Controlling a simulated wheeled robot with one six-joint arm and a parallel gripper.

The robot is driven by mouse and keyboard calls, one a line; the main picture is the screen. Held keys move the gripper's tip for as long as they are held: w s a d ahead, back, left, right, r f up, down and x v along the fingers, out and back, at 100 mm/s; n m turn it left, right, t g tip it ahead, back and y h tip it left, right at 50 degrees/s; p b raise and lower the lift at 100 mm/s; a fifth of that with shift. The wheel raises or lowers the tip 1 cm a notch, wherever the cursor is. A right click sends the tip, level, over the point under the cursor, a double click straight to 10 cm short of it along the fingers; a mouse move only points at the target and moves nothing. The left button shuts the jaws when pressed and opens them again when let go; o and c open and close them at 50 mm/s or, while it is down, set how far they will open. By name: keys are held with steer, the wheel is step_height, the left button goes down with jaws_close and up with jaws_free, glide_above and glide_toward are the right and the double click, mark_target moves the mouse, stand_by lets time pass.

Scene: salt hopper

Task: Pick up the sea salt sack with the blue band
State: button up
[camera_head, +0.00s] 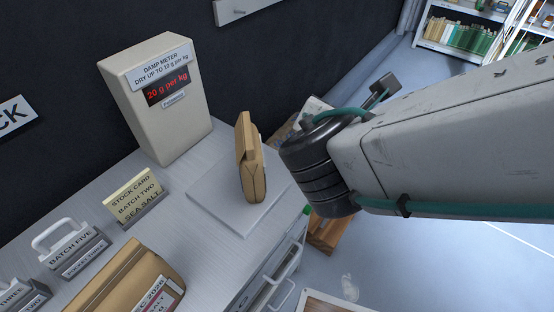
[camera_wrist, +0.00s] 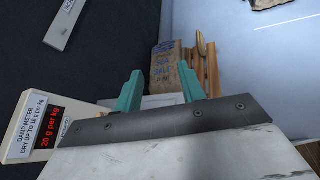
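A brown sack (camera_head: 251,160) stands upright on a pale square plate (camera_head: 215,203) on the bench; no blue band shows on its visible sides. A second brown sack (camera_head: 128,283) with a white label sits at the lower left, partly cut off. In the wrist view a brown sack (camera_wrist: 167,70) with blue lettering reading like sea salt stands beyond my fingers, its lower part hidden. My gripper (camera_wrist: 160,92) shows two teal fingers, spread apart with no sack held between them. In the head view my arm hides the fingers.
The damp meter (camera_head: 158,98) reads 20 g per kg; it also shows in the wrist view (camera_wrist: 45,130). A stock card (camera_head: 135,197) and batch holders (camera_head: 70,246) stand on the bench. A wooden crate (camera_head: 327,235) is on the floor right of the bench. Shelves (camera_head: 455,38) stand far right.

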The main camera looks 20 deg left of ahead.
mark_target(247, 130)
steer(key=s+a+f+n+g+y, duration=0.1)
steer(key=s+a+f+n+y, duration=0.2)
steer(key=s+a+n+y, duration=0.55)
steer(key=w+a+f, duration=0.1)
steer(key=w+a, duration=0.1)
steer(key=w+a+f+h, duration=0.1)
steer(key=w+a, duration=0.1)
steer(key=a, duration=0.1)
steer(key=w+a+f+h, duration=0.1)
steer(key=a, duration=0.1)
steer(key=shift+w+a+f+h, duration=0.15)
steer(key=shift+w+a+h, duration=0.15)
steer(key=shift+w, duration=0.1)
jaws_close()
stand_by(0.6)
